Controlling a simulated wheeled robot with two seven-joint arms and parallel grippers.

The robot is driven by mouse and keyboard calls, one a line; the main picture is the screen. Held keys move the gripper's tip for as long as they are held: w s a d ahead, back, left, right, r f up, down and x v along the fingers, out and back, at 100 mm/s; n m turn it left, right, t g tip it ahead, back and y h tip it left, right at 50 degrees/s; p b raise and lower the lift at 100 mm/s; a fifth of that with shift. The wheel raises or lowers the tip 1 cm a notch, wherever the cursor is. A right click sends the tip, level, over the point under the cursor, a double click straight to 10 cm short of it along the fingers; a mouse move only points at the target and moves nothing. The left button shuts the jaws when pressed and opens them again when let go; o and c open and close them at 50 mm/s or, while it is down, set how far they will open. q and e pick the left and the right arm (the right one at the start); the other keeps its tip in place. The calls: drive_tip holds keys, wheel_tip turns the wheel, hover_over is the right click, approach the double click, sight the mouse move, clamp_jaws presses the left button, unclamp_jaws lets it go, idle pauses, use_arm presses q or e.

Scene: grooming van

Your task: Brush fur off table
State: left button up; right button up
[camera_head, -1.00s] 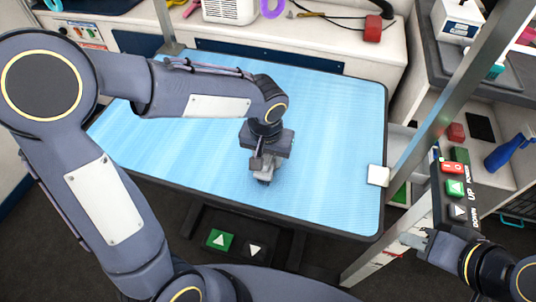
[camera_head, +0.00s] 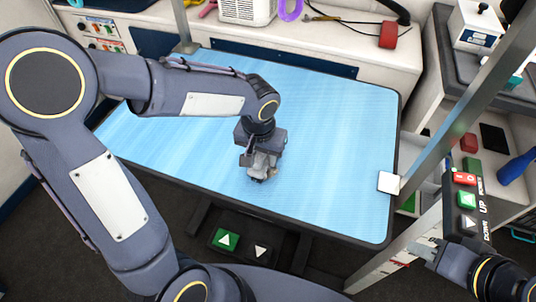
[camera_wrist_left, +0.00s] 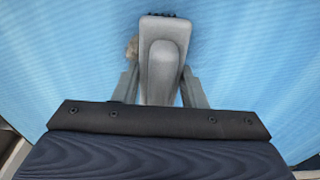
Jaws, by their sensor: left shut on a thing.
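The blue grooming table (camera_head: 330,120) fills the middle of the head view. Dark bristles show at the brush's far end, at or close to the table surface; contact is unclear. A small tan tuft of fur (camera_wrist_left: 132,46) lies beside the brush's left edge. My right gripper (camera_head: 428,252) is at the lower right, off the table; its jaw opening is unclear.
A metal post (camera_head: 470,90) rises at the table's right, with a white pad (camera_head: 389,182) on the table edge near it. A button panel (camera_head: 466,200) stands close to my right gripper. A counter with a red block (camera_head: 389,35) runs behind. Most of the table is bare.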

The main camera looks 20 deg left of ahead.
use_arm(q)
drive_tip(key=shift+f, duration=0.2)
drive_tip(key=shift+s+d+f+b, duration=0.15)
drive_tip(key=shift+d+b, duration=0.25)
drive_tip(key=shift+d, duration=1.65)
drive_tip(key=shift+c, duration=0.8)
drive_tip(key=shift+d+r+p, duration=0.1)
drive_tip(key=shift+r+p, duration=0.3)
drive_tip(key=shift+r, duration=0.25)
drive_tip(key=shift+r+p, duration=1.85)
drive_tip(key=shift+r, duration=0.6)
